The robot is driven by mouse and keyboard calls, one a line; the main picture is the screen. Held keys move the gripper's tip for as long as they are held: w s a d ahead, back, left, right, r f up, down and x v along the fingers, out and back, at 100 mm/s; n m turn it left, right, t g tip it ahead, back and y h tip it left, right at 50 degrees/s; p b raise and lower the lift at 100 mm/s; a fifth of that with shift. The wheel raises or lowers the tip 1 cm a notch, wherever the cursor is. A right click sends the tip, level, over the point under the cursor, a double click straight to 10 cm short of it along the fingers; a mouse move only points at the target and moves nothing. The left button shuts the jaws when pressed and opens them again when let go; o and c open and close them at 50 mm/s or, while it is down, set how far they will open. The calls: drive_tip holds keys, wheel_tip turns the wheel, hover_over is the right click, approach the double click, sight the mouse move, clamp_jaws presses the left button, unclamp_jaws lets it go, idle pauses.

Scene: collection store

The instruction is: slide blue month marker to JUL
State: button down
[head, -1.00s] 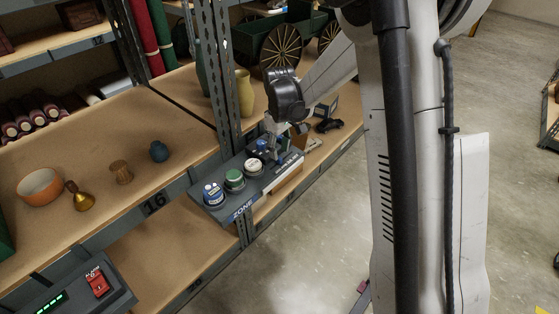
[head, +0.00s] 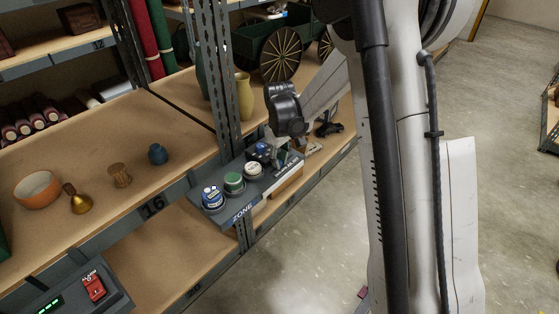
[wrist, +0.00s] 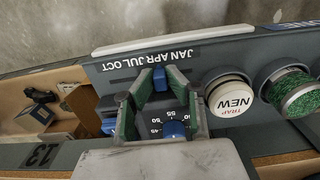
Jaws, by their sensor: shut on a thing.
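The blue month marker (wrist: 160,77) is a small blue block on the grey panel (wrist: 222,52), beside the printed month row (wrist: 152,57), which appears upside down in the wrist view. My gripper (wrist: 161,84) has its green-padded fingers on both sides of the marker, shut on it. The marker sits near the middle of the row; I cannot tell exactly which month it lines up with. In the head view my gripper (head: 283,150) is low over the far end of the panel (head: 225,216), and the marker is hidden there.
A blue numbered dial (wrist: 174,131) lies just below the fingers. A white cap marked NEW (wrist: 231,101) and a green spool (wrist: 292,92) stand close on the right. A shelf upright (head: 228,110) stands beside the panel.

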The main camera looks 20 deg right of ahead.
drive_tip(key=shift+w+d, duration=0.4)
drive_tip(key=shift+d, duration=0.25)
drive_tip(key=shift+w+d, duration=0.4)
drive_tip(key=shift+d, duration=0.25)
drive_tip(key=c, duration=1.7)
unclamp_jaws()
wheel_tip(320, 180, up, 12)
